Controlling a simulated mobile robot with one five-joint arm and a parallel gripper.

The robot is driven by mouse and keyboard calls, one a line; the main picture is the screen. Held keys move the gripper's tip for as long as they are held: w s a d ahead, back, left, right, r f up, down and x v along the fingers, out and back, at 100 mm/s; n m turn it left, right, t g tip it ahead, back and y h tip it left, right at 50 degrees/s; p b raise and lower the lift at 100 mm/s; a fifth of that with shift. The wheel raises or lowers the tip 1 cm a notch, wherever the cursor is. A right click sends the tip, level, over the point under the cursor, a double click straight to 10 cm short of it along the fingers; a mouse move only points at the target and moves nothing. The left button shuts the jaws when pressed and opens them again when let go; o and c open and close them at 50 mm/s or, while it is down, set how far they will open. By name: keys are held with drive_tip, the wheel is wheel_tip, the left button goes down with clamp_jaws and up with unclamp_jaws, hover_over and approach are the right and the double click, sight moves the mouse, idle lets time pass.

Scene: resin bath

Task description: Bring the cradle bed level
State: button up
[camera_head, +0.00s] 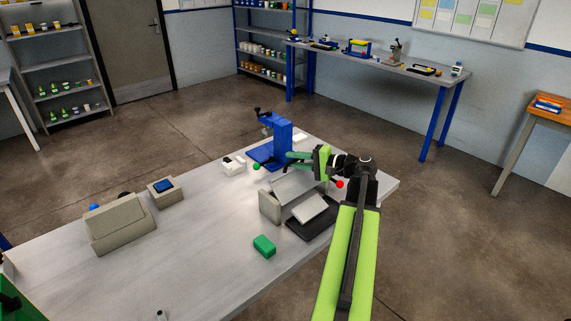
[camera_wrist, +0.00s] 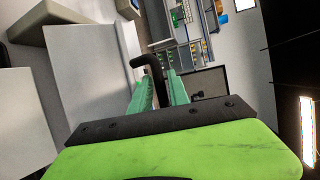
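The cradle stands near the table's right end, with a pale grey block (camera_head: 270,207) and a tilted grey plate (camera_head: 310,208) above a dark base (camera_head: 318,228). I take the plate to be its bed; it slopes rather than lying level. In the wrist view, large grey panels (camera_wrist: 85,95) fill the left side. A bent black handle (camera_wrist: 150,62) comes from them and runs down between my green fingers. My gripper (camera_head: 296,160) is over the back of the cradle; it also shows in the wrist view (camera_wrist: 160,85). Whether the fingers press the handle is unclear.
A red ball (camera_head: 339,184) and a green ball (camera_head: 256,166) flank the cradle. A blue stand (camera_head: 283,135) and a white block (camera_head: 233,164) are behind. A green block (camera_head: 264,246) lies in front. A grey box (camera_head: 123,226) is left; the middle table is clear.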

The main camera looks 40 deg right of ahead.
drive_tip(key=shift+x, duration=1.3)
drive_tip(key=shift+c, duration=0.2)
clamp_jaws()
